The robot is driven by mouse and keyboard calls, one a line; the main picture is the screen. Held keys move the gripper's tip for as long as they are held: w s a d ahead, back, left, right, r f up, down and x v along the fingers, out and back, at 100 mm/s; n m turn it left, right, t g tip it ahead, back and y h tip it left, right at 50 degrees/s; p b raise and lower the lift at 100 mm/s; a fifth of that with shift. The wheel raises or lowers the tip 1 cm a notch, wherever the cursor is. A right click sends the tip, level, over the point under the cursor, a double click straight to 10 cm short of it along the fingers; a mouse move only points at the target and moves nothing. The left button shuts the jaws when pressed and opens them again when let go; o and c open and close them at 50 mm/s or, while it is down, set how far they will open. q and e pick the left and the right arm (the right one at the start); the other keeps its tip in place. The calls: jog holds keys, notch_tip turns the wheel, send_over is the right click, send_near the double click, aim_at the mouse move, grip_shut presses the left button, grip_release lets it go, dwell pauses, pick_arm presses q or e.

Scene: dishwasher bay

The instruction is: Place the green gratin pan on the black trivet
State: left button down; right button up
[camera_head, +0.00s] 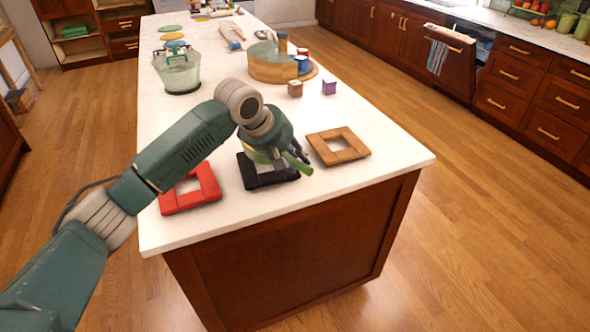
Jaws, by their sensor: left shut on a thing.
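The black trivet (252,182) lies on the white island top near its front edge, between a red and a wooden trivet. My left arm reaches over it, and my left gripper (292,156) is shut on the green gratin pan (258,157). Only small light green parts of the pan show beside the gripper, just over the black trivet; the gripper and wrist hide the rest. I cannot tell whether the pan touches the trivet. My right gripper is out of view.
The red trivet (206,182) lies to the left and the wooden trivet (354,151) to the right. The front right counter corner is clear.

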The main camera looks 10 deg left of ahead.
pick_arm(q)
notch_tip(320, 180, down, 3)
jog(key=shift+p, duration=0.35)
jog(key=shift+f, duration=0.55)
jog(key=c, duration=1.4)
grip_release()
jog(key=shift+s+f, duration=0.1)
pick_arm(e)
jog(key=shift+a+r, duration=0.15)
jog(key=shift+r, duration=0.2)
pick_arm(q)
jog(key=shift+r, duration=0.3)
jog(key=b+v, duration=0.1)
jog(key=v, duration=1)
jog(key=shift+s+a+r+b, duration=0.1)
jog(key=shift+s+a+b, duration=0.15)
jog(key=shift+b, duration=0.15)
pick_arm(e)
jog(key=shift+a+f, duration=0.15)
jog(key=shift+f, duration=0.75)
